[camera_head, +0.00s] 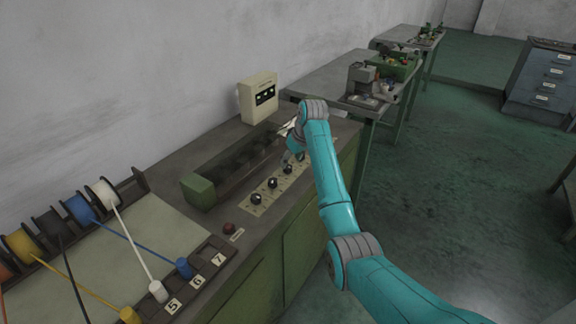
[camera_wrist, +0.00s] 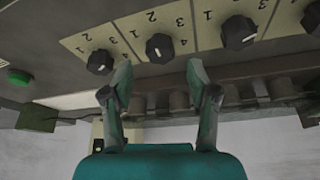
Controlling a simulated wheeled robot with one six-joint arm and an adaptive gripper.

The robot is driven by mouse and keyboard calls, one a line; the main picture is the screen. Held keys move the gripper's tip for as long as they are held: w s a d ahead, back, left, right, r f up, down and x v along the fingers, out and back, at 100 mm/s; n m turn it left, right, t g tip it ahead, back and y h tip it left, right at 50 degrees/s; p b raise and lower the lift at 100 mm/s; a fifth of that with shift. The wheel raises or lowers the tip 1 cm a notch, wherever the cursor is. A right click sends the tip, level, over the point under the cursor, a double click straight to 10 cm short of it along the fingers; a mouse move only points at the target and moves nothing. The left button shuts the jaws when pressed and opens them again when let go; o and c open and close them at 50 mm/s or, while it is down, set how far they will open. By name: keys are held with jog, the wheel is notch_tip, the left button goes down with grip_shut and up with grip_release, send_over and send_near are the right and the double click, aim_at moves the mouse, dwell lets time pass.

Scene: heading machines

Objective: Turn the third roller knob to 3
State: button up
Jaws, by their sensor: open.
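Black round knobs sit in a row on a pale panel (camera_head: 247,209) with printed digits. Counted from the near end in the head view, the third knob (camera_head: 287,169) is next to my gripper (camera_head: 294,155). In the wrist view, where digits are upside down, I take the knob (camera_wrist: 160,48) ahead of the gap between my fingertips (camera_wrist: 158,82) to be this one. My fingers are open, with nothing between them. Neighbouring knobs (camera_wrist: 100,62) and (camera_wrist: 239,32) flank it. Its exact pointer setting is too small to read. My arm hides the panel's far end in the head view.
A long dark roller trough with a green end block (camera_head: 199,191) runs behind the panel. A cream box (camera_head: 258,97) stands at the back. A red button (camera_head: 229,228) and wire spools (camera_head: 103,192) are nearer. A green button (camera_wrist: 18,77) shows in the wrist view.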

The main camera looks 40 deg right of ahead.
aim_at(288, 166)
jog(key=shift+x, duration=2)
jog(key=shift+s, duration=0.1)
grip_shut()
